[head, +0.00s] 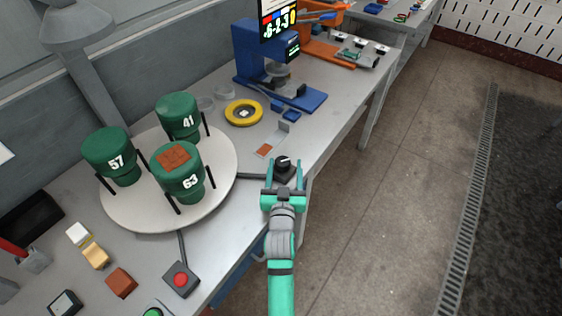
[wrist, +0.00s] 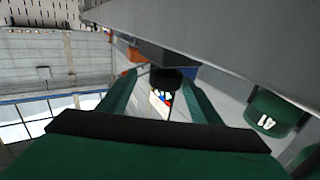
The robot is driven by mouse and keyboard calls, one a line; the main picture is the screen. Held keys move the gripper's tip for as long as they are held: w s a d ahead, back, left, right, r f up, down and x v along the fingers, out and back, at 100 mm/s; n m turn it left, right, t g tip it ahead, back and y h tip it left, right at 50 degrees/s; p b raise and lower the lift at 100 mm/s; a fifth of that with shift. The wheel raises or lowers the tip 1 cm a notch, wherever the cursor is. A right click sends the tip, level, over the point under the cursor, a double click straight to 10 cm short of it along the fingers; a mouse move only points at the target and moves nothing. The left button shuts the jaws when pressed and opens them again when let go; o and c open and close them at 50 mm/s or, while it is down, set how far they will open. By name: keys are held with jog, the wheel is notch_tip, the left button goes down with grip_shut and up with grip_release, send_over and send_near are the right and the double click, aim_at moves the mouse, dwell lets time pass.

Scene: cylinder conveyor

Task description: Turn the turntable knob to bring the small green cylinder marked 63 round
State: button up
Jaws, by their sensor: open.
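The green cylinder marked 63 (head: 181,182) stands upright on the white round turntable (head: 222,184), at its front right, with a brown-orange patch on its top. The green cylinders marked 57 (head: 110,152) and 41 (head: 178,114) stand on the same turntable. The black turntable knob (head: 283,164) is at the table's front edge, right of the turntable. My gripper (head: 284,174) is open, with its fingers on either side of the knob. In the wrist view the dark knob (wrist: 166,76) shows between the fingertips; contact cannot be told. The cylinder marked 41 (wrist: 272,114) shows at right there.
A red button box (head: 181,279), a brown block (head: 121,282) and a green button (head: 153,312) lie at the near left. A yellow ring (head: 244,113) and a blue machine (head: 262,65) stand behind the knob. The floor at right is clear.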

jog(key=shift+w+a, duration=0.2)
jog(key=shift+w, duration=0.4)
jog(key=shift+w+a, duration=0.15)
jog(key=shift+w, duration=0.45)
jog(key=shift+c, duration=0.2)
jog(key=c, duration=1)
jog(key=shift+n+y, duration=0.6)
jog(key=shift+y, duration=0.3)
jog(key=o, duration=1)
jog(key=shift+o, duration=0.2)
